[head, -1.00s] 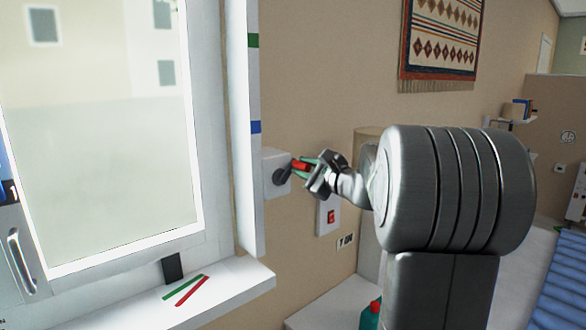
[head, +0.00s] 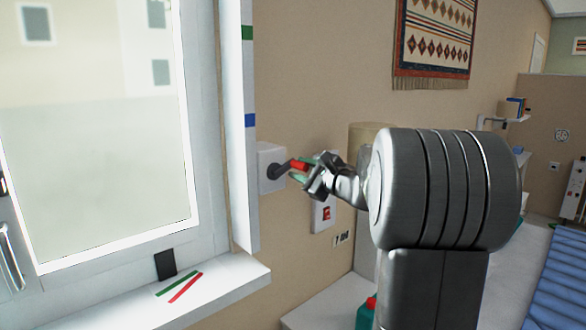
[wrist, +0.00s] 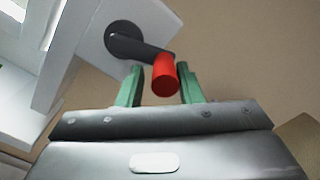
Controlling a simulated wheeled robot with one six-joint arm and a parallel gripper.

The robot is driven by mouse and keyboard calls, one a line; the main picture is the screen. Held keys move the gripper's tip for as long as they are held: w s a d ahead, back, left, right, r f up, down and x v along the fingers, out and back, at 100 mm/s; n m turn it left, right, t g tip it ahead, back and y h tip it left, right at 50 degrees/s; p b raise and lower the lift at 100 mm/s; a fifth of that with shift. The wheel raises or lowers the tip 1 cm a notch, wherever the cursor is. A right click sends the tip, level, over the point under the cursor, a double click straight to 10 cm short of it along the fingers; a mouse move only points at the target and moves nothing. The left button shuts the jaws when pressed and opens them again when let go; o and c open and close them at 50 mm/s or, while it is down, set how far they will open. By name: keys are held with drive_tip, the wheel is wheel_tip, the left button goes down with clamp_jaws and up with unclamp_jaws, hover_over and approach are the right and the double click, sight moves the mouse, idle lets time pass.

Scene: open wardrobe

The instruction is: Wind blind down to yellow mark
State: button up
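A crank with a dark arm (head: 280,171) and a red handle (head: 299,166) is mounted on a white box (head: 266,160) on the wall right of the window. My gripper (head: 304,170) is at the red handle. In the wrist view the red handle (wrist: 165,77) is between my green fingers (wrist: 160,88), with a gap visible on the left and a thin one on the right. My gripper looks open around it. The window frame edge carries a green mark (head: 247,32) and a blue mark (head: 251,120). No yellow mark and no blind show.
Green (head: 177,284) and red (head: 186,287) strips lie on the white windowsill (head: 225,287). A red switch (head: 326,212) on a white plate is below my gripper. A fringed wall hanging (head: 433,40) is above right. A teal bottle (head: 366,314) stands low by my arm.

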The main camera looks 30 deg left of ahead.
drive_tip(key=shift+a+f, duration=0.1)
drive_tip(key=shift+f, duration=0.3)
drive_tip(key=shift+c, duration=0.5)
drive_tip(key=shift+f+b, duration=0.75)
drive_tip(key=shift+b, duration=0.1)
drive_tip(key=shift+c, duration=0.4)
drive_tip(key=shift+s+r, duration=0.1)
drive_tip(key=shift+r, duration=0.05)
drive_tip(key=shift+s+a+f+b, duration=0.1)
drive_tip(key=shift+s+f+b, duration=0.15)
drive_tip(key=shift+f+b, duration=0.65)
drive_tip(key=shift+s+f, duration=0.1)
